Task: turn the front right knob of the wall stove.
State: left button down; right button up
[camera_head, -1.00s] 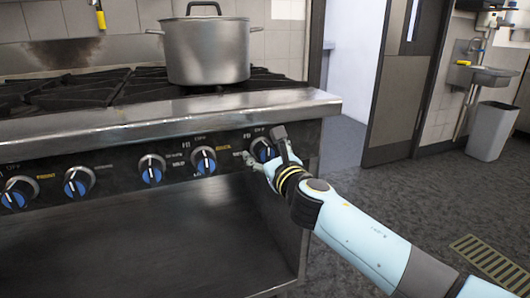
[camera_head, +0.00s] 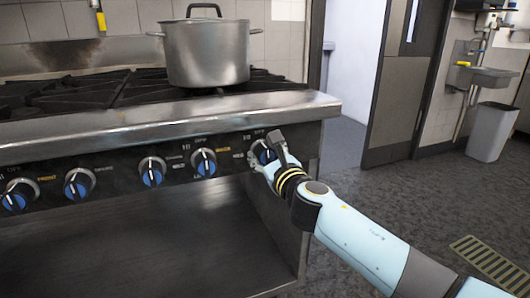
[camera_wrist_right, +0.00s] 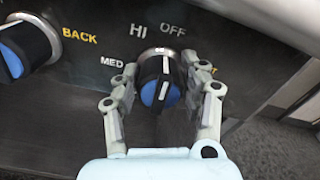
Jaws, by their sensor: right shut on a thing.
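The front right knob (camera_head: 263,152) is the rightmost on the stove's front panel, black with a blue face. It also shows in the wrist view (camera_wrist_right: 160,86), its white pointer line slightly tilted, below the "HI" and "OFF" marks. My right gripper (camera_head: 265,149) is at this knob, one finger on each side, and is shut on it. In the wrist view the fingers (camera_wrist_right: 162,72) flank the knob left and right. In the head view the gripper hides part of the knob. My left gripper is not in view.
Several similar knobs line the panel to the left; the nearest (camera_head: 203,163) is close to my gripper. The steel front ledge (camera_head: 170,112) juts out above the knobs. A pot (camera_head: 207,55) stands on the stove top. Open floor (camera_head: 420,190) lies to the right.

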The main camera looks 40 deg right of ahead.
jog(key=n+p, duration=0.1)
jog(key=n, duration=0.2)
jog(key=shift+a, duration=0.1)
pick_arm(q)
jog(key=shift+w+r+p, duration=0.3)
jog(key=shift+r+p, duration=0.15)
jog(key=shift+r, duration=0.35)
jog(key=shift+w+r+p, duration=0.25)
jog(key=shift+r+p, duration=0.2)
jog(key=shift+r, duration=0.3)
pick_arm(e)
jog(key=shift+f+n, duration=0.1)
jog(key=shift+n, duration=1.8)
jog(key=shift+a+n, duration=0.1)
jog(key=shift+n, duration=0.2)
jog(key=o, duration=1.2)
jog(key=v, duration=1.2)
